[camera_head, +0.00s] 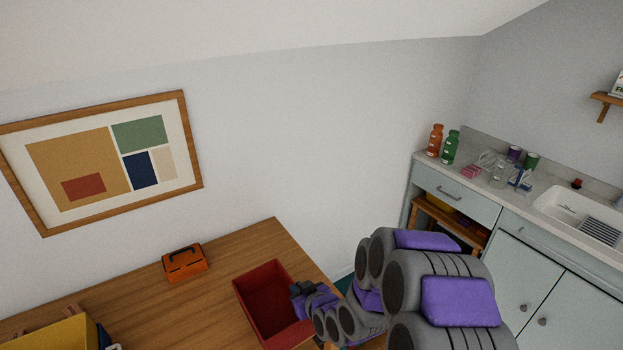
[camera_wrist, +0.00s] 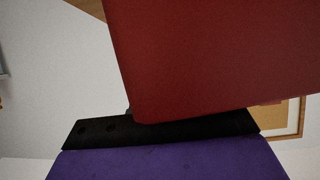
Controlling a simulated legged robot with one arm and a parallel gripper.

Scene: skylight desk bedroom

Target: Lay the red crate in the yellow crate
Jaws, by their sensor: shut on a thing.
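The red crate (camera_head: 263,302) is an open-topped box in the head view, over the wooden desk near its right side. My gripper (camera_head: 303,292) is shut on the crate's right wall. In the wrist view the red crate (camera_wrist: 225,55) fills the upper right, against the black gripper part (camera_wrist: 160,129). I cannot tell whether the crate touches the desk. The yellow crate (camera_head: 58,336) shows only in part at the bottom left of the head view, on the desk, with something brown sticking up at it. A wide stretch of desk lies between the two crates.
An orange toolbox (camera_head: 185,262) with a dark handle stands on the wooden desk (camera_head: 165,312) behind and between the crates. A framed picture (camera_head: 105,160) hangs on the wall above. A counter (camera_head: 480,185) with bottles, cups and a sink (camera_head: 582,215) is at the right.

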